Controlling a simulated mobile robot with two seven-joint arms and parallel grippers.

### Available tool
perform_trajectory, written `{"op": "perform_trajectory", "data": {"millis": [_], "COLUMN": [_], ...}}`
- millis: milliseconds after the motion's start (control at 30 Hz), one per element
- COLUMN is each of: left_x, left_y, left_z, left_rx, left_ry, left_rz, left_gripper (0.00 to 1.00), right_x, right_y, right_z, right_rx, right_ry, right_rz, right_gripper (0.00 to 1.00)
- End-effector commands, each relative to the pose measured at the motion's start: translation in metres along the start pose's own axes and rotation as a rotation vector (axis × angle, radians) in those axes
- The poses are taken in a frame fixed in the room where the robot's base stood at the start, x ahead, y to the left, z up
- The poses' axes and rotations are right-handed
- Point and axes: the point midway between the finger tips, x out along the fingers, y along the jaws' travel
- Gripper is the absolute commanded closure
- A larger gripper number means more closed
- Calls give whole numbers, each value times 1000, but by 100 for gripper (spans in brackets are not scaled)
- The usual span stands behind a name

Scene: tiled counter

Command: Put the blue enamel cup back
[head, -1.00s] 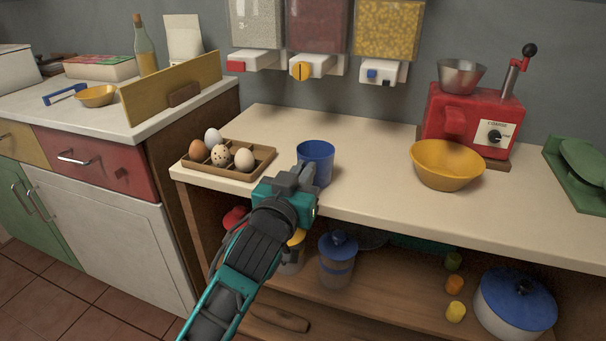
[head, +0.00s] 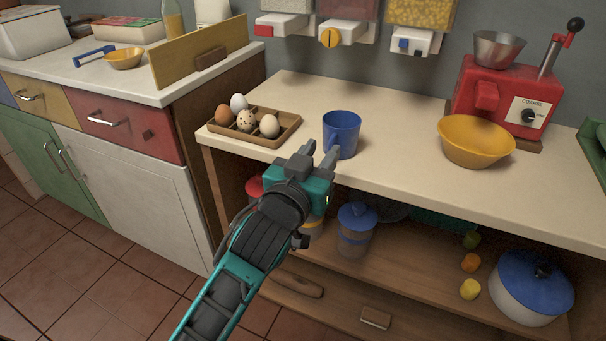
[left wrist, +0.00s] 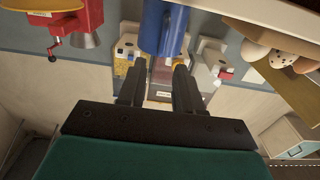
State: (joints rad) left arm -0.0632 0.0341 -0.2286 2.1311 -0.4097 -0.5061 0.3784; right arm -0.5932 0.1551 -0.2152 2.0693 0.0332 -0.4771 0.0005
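The blue cup (head: 342,131) stands upright on the pale countertop, between the egg tray and the yellow bowl. My left gripper (head: 321,151) is at the counter's front edge, just in front and to the left of the cup. Its two fingers are apart, with nothing between them that I can see. In the left wrist view, the cup (left wrist: 160,27) shows beyond the spread fingertips (left wrist: 158,72). Whether a finger touches the cup is hard to tell. My right gripper is in neither view.
The wooden egg tray (head: 282,132) holds several eggs left of the cup. The yellow bowl (head: 476,143) and red grinder (head: 487,97) stand to the right. Dispensers (head: 343,32) hang on the wall behind. A blue-lidded jar (head: 356,232) is on the shelf below. Counter behind the cup is clear.

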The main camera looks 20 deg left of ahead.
Motion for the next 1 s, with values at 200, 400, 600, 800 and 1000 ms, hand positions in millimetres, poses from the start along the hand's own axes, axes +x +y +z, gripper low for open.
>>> {"op": "perform_trajectory", "data": {"millis": [200, 400, 600, 800, 1000], "left_x": [-41, -66, -77, -82, -125], "left_y": [0, 0, 0, 3, 15], "left_z": [0, 0, 0, 27, 152], "left_rx": [-2, -2, 0, 7, 34], "left_ry": [-4, -2, 0, -69, -394], "left_rz": [-1, -1, -1, 23, 140], "left_gripper": [66, 66, 66, 66, 66], "right_x": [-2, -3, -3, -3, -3], "right_y": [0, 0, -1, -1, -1], "right_z": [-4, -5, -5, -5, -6], "right_rx": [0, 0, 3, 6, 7], "right_ry": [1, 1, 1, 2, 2], "right_rz": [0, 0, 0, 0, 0], "right_gripper": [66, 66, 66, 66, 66]}}
